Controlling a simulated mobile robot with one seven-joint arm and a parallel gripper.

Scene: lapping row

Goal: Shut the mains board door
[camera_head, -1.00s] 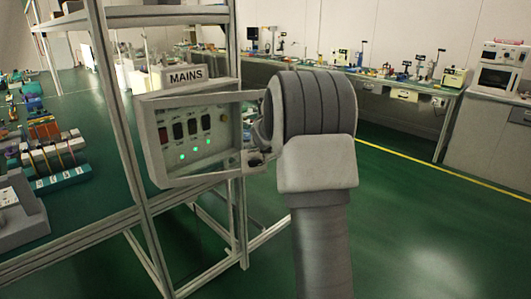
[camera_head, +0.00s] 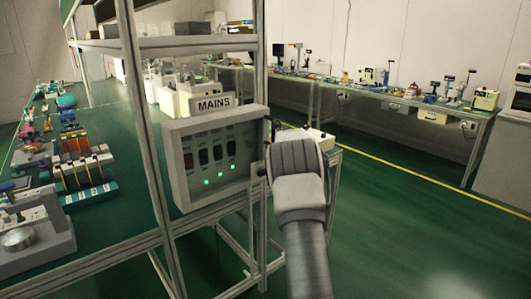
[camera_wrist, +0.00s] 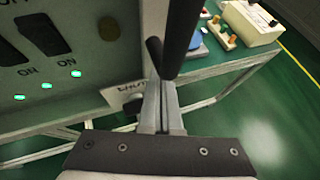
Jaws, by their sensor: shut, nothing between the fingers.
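The mains board (camera_head: 212,158) is a pale grey box with dark switches and lit green lamps, under a MAINS sign (camera_head: 213,103). Its door seems to lie over or close to the box front; I cannot tell whether it is fully shut. A dark bar handle (camera_wrist: 180,35) shows at the board's right edge in the wrist view. My gripper (camera_wrist: 161,88) is shut and empty, with its fingertips close to the handle and beside the board edge; contact is unclear. In the head view my wrist hides the fingers.
Metal frame posts (camera_head: 148,150) stand left of and behind the board. The green bench (camera_head: 110,225) at left carries several machines. A long bench (camera_head: 400,100) with instruments runs along the back wall. The green floor (camera_head: 400,220) at right is clear.

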